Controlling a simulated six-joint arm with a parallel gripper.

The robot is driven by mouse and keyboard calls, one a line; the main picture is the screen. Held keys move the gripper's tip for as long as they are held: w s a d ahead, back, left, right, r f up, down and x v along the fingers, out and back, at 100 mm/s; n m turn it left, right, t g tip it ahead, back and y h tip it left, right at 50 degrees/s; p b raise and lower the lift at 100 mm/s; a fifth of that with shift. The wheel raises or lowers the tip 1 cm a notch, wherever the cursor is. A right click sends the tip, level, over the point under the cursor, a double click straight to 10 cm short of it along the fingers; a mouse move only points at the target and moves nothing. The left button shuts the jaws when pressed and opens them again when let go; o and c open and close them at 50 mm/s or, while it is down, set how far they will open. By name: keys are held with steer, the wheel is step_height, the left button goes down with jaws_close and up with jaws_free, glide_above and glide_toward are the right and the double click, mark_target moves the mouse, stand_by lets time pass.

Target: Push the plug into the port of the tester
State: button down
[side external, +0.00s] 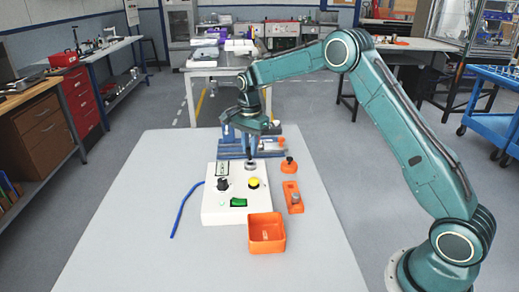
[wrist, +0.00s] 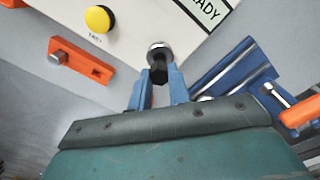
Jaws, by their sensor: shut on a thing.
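The tester is a white box (side external: 225,208) on the table, with a black knob, a yellow button, a green switch and a small display on top. Its port (side external: 251,165) is a round metal ring near the far right corner; the ring also shows in the wrist view (wrist: 158,48). My gripper (wrist: 159,84) has its blue fingers shut on the black plug (wrist: 159,74). The plug's front end lies at the ring in the wrist view; I cannot tell whether it is inside or just before it. In the side view my gripper (side external: 252,152) points down over the port.
A blue fixture (side external: 230,153) with an orange handle (wrist: 300,111) stands just behind the tester. Right of the tester are an orange block with a metal pin (side external: 293,200) and an orange round piece (side external: 289,168). An orange bin (side external: 267,247) stands in front; a blue cable (side external: 181,215) lies left.

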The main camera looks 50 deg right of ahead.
steer(key=shift+f, duration=1.45)
stand_by(3.5)
steer(key=c, duration=0.7)
jaws_free()
steer(key=shift+c, duration=0.2)
steer(key=shift+r, duration=4)
